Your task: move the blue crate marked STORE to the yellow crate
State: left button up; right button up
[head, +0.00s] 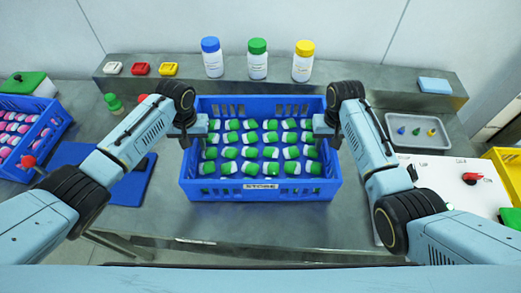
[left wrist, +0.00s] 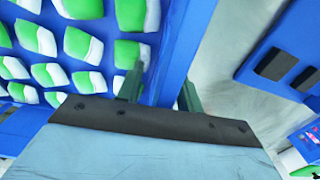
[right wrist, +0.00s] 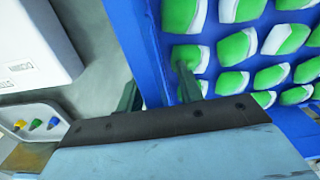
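My right gripper (head: 328,134) straddles the right wall likewise, and that wall (right wrist: 155,80) fills the gap in the right wrist view. Both look shut on the walls; the fingertips are partly hidden. The yellow crate (head: 506,172) is at the far right, cut off by the picture edge.
A grey tray (head: 420,140) and a white panel with a red knob (head: 472,178) lie between the blue and yellow crates. Three capped jars (head: 257,65) stand on the ledge behind.

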pick_arm(q)
grip_shut()
pick_arm(e)
grip_shut()
dwell(1.0)
pick_arm(q)
jog(key=shift+w+r, duration=0.2)
pick_arm(e)
jog(key=shift+w+r, duration=0.2)
